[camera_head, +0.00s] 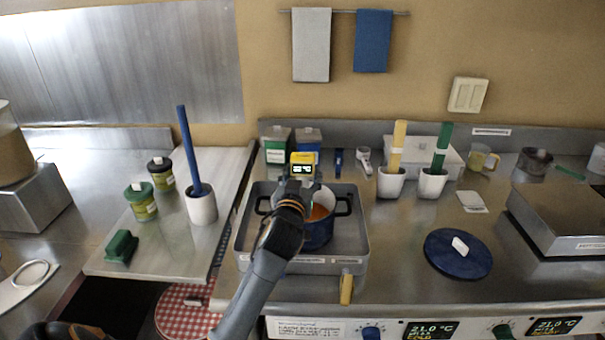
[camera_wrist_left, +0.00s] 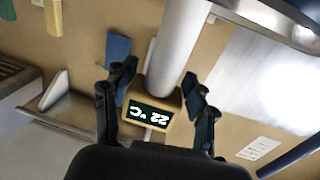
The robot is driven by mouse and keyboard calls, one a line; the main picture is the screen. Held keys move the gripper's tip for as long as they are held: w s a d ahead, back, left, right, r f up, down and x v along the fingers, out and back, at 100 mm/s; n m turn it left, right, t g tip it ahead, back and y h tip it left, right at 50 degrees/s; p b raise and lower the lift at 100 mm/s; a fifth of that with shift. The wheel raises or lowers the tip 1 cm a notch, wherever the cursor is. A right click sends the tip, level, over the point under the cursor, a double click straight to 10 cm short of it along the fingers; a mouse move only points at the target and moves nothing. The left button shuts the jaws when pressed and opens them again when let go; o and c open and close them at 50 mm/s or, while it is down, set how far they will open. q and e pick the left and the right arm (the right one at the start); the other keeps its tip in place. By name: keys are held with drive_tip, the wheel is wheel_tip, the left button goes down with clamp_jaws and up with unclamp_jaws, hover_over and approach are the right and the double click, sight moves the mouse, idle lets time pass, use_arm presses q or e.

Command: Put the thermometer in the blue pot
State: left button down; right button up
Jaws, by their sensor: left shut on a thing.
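The thermometer (camera_head: 302,166) has a yellow head with a lit display and is held upright over the blue pot. In the left wrist view its display (camera_wrist_left: 149,113) reads 22 °C upside down, and a thick grey stem runs from it to the top edge. My left gripper (camera_head: 300,187) is shut on the thermometer just below its head. The blue pot (camera_head: 319,238) has dark handles and orange contents. My left arm hides part of the pot and the stem's lower end, so I cannot tell whether the stem is inside. My right gripper is not in view.
The pot stands in a grey metal tray (camera_head: 357,251). A blue lid (camera_head: 440,262) lies to the right. Green (camera_head: 276,149) and blue boxes stand behind. White crocks (camera_head: 391,187) with coloured paddles stand at right; another crock (camera_head: 202,209) stands on the left board.

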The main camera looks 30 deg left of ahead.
use_arm(q)
drive_tip(key=shift+d+f, duration=0.1)
drive_tip(key=shift+f, duration=0.05)
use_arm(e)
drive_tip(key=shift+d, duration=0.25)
use_arm(q)
drive_tip(key=shift+f+b, duration=0.45)
drive_tip(key=shift+f, duration=0.05)
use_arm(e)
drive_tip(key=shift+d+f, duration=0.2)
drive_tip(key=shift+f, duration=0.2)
use_arm(q)
drive_tip(key=shift+c, duration=2.1)
unclamp_jaws()
